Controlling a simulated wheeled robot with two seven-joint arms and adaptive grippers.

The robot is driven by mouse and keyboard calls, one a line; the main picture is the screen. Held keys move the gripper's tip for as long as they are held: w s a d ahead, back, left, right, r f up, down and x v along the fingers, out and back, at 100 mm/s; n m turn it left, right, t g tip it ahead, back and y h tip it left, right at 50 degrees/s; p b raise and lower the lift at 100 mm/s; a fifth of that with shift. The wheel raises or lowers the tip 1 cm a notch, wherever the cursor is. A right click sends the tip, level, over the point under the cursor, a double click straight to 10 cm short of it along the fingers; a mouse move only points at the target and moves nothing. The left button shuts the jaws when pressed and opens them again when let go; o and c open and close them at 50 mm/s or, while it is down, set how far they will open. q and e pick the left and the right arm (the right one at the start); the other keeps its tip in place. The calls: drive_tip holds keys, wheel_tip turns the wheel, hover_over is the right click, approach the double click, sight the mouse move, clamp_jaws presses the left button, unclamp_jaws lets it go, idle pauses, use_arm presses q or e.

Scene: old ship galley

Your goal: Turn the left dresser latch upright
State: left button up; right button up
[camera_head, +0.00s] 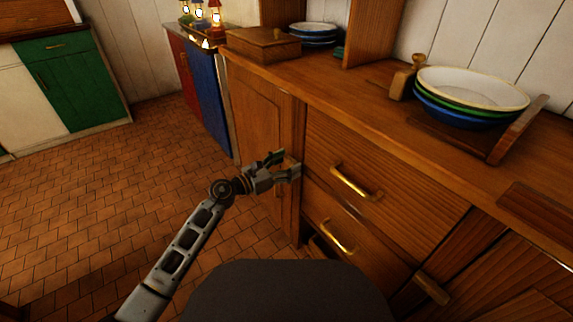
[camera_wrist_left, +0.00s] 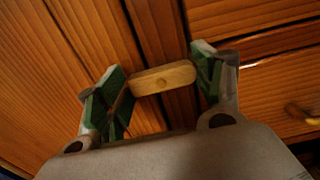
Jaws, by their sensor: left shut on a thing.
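The left dresser latch (camera_wrist_left: 163,78) is a small, pale wooden bar with rounded ends, seen in the left wrist view. It lies crosswise over the narrow upright post between the left door and the drawers. My left gripper (camera_head: 287,165) is at the dresser front beside the upper drawer, with its green-padded fingers at the two ends of the latch. It is shut on the latch, which it mostly hides in the head view. The dresser (camera_head: 395,205) is brown wood; its left door (camera_head: 256,110) looks closed. My right gripper is not in view.
Two drawers with brass handles (camera_head: 355,183) are right of the gripper. Another wooden latch (camera_head: 432,288) sits lower right. Stacked bowls (camera_head: 472,88), a wooden box (camera_head: 263,43) and plates (camera_head: 313,29) stand on the dresser top. The tiled floor (camera_head: 85,215) at left is clear.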

use_arm(q)
drive_tip(key=shift+c, duration=0.6)
